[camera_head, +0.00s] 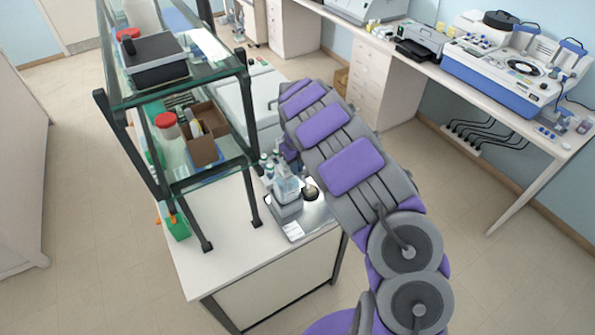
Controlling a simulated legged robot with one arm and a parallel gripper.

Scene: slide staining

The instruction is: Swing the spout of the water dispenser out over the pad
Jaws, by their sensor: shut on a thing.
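A clear bottle-like vessel (287,190) stands on a grey block (285,209) near the right end of the white bench; it looks like the water dispenser. Its spout is too small to make out. A small dark round item with a pale top (310,190) is just right of it. A grey metal tray (314,222) lies under them. I cannot tell which surface is the pad. My grey and purple arm reaches up from the lower right and bends over the bench beside the vessel. My gripper is hidden behind the arm, and so is whatever it touches.
A glass-shelved rack (178,187) stands on the bench at left, holding a cardboard box (203,150) and a red-capped jar (166,125). Small bottles (266,165) stand behind the vessel. A white card (293,230) lies in front. The bench's front left (215,262) is clear.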

